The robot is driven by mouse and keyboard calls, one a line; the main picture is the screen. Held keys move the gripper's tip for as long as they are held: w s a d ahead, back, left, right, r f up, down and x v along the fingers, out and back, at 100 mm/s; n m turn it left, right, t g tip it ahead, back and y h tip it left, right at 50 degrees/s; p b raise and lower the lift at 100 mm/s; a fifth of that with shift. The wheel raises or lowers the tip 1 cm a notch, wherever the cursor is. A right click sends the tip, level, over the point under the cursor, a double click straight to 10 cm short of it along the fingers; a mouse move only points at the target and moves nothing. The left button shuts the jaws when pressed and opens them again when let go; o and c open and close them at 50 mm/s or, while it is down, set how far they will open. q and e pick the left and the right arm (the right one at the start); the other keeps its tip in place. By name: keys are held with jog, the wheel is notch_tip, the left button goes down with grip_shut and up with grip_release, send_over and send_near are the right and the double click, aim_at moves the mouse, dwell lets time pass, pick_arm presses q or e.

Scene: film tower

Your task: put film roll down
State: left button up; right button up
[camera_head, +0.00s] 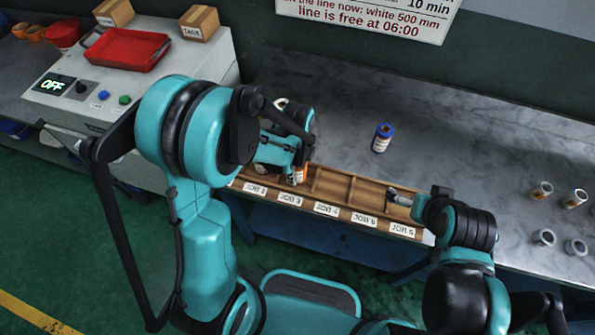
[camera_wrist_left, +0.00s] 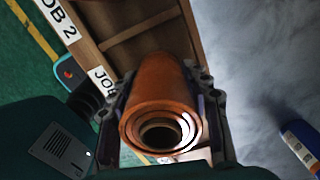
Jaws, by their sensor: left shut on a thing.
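Whether the roll touches the rack floor I cannot tell.
White cylinders (camera_head: 574,198) stand at the right. A machine reading OFF (camera_head: 53,85), with a red tray (camera_head: 125,49), is at the left. The table's middle is clear.

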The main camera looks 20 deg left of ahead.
pick_arm(q)
jog(key=shift+r, duration=0.1)
jog(key=shift+f, duration=0.2)
jog(key=o, duration=1.3)
jog(key=shift+r, duration=0.1)
